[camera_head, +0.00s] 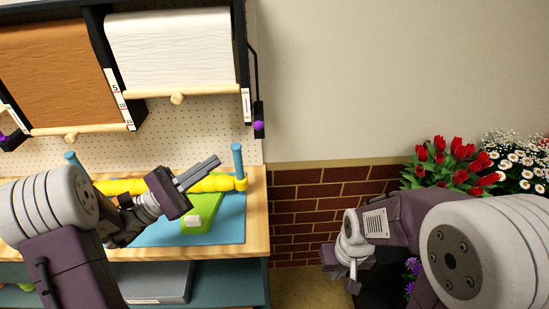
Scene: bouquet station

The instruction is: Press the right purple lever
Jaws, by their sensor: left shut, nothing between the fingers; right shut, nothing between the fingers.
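The right purple lever (258,126) is a purple knob at the bottom of a black bracket on the right side of the paper rack. Another purple knob (3,138) shows at the far left edge. My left gripper (216,161) is shut and empty, below and left of the right lever and apart from it, with its fingers pointing up and right over the bench. My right gripper (353,271) is shut and empty, low in front of the brick wall, well below and right of the lever.
The rack holds a brown paper roll (58,75) and a white paper roll (170,48). On the wooden bench (256,215) are a blue mat (232,231), a green item (205,211) and a yellow roll (115,187) between blue posts. Red tulips (452,163) stand at right.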

